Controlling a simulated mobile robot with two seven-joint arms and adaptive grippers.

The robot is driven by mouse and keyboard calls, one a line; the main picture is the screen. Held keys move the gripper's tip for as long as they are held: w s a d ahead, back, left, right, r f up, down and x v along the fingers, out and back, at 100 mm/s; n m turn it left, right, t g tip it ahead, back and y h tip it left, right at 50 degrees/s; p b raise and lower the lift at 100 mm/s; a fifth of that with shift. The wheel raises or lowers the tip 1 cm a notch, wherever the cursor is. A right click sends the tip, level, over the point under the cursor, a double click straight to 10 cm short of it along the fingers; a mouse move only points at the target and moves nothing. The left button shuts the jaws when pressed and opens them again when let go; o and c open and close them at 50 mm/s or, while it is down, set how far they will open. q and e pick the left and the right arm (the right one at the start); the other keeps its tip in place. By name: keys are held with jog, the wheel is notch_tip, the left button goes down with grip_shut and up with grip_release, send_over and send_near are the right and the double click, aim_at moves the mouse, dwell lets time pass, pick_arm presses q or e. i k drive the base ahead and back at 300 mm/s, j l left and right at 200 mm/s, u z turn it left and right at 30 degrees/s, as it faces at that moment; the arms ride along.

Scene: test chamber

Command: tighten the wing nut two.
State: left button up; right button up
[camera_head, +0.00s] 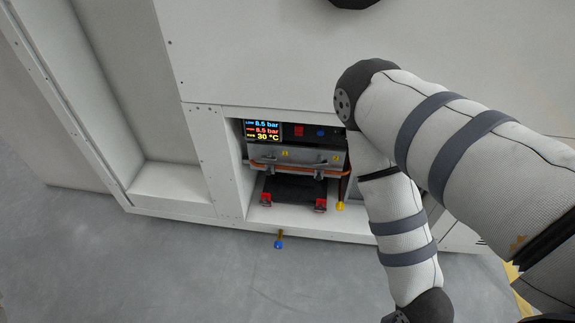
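A metal unit (300,160) sits in a recess of a white cabinet, with two small yellow labels on its front. Below it is a black plate (290,190) with a red-and-grey fitting at the left (266,200) and another at the right (320,205) of its front edge. I cannot tell which small part is wing nut two; the label marks are too small to read. My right arm (400,200) comes in from the right and bends down beside the recess, hiding its right side. Neither gripper shows in the head view.
A display (262,130) reads 8.5 bar twice and 30 °C. An orange tube (300,171) runs along the unit. A blue-tipped part (278,244) and a yellow-tipped part (340,205) stick out near the cabinet's lower edge. The grey floor (190,270) in front is clear.

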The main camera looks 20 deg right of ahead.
aim_at(321, 163)
jog(key=l+z, duration=1)
jog(key=l, duration=0.15)
